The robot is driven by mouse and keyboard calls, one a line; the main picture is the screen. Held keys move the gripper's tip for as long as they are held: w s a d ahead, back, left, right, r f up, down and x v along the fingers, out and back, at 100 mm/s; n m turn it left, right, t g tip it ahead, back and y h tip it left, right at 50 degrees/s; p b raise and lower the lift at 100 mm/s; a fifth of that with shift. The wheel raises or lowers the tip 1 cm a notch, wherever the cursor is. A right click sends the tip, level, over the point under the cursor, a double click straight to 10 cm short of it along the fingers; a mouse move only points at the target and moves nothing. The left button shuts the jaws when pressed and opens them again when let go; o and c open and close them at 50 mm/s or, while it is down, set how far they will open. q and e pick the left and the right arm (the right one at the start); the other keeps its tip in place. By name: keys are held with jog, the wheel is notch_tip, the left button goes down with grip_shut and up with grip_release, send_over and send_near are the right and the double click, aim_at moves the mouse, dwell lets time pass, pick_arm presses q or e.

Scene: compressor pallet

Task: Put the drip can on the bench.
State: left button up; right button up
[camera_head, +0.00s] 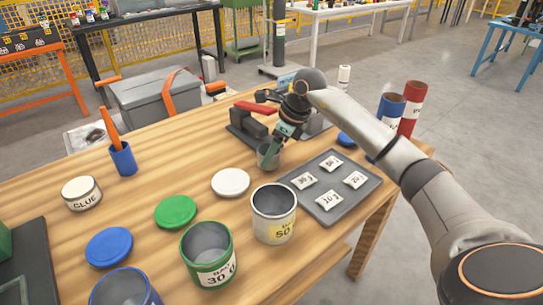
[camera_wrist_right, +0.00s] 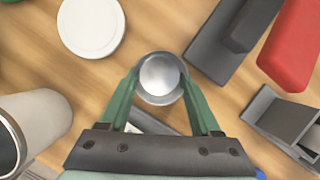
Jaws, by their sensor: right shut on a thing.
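The drip can, a small grey metal can (camera_head: 266,158), is at the bench (camera_head: 150,215), behind the large grey-and-yellow can. My right gripper (camera_head: 275,143) reaches down to it from above and is shut on it. In the right wrist view the can (camera_wrist_right: 160,79) shows its round open mouth between the two green fingers (camera_wrist_right: 160,92). The can looks upright. I cannot tell whether its base touches the wood or is slightly above it. My left gripper is not in view.
A grey tray with labelled packets (camera_head: 328,215) lies right of the can. The yellow-labelled can (camera_head: 273,213) stands in front and a white lid (camera_head: 230,182) lies left. A red-handled black device (camera_head: 254,120) is close behind. Bare wood shows left of the lid.

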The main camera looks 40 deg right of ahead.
jog(key=shift+f, duration=0.45)
jog(key=shift+f, duration=0.2)
jog(key=o, duration=1.5)
